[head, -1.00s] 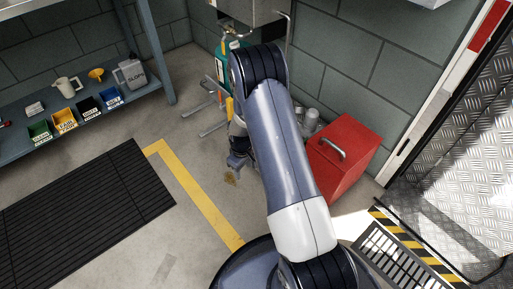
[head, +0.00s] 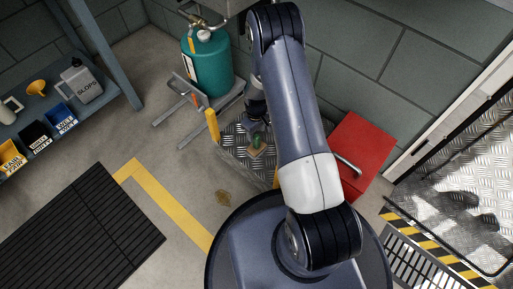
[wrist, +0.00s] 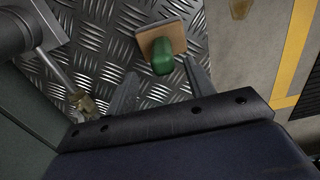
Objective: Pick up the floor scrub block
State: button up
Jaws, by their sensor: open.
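The floor scrub block (wrist: 163,46) is a tan block with a green rounded part on it, lying on a diamond-plate metal surface (wrist: 108,35). In the head view the block (head: 257,144) shows just below the end of my arm, on the metal plate (head: 232,150). My gripper (wrist: 160,82) is open and empty, its two grey fingers pointing toward the block in the wrist view. The green part lies close to the gap between the fingertips; I cannot tell how far below them it is. In the head view the gripper is mostly hidden by my arm.
A teal tank (head: 207,65) stands on a grey frame behind the plate. A yellow post (head: 212,125) rises at the plate's left corner. A red box (head: 358,150) stands to the right. In the wrist view a grey cylinder with a rod (wrist: 28,25) is at upper left.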

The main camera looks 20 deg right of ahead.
aim_at(256, 136)
jog(key=f+b, duration=0.1)
jog(key=f, duration=0.1)
jog(key=f+b, duration=0.1)
jog(key=f, duration=0.1)
jog(key=shift+s, duration=0.4)
jog(key=shift+f, duration=0.45)
jog(key=shift+r, duration=0.1)
grip_shut()
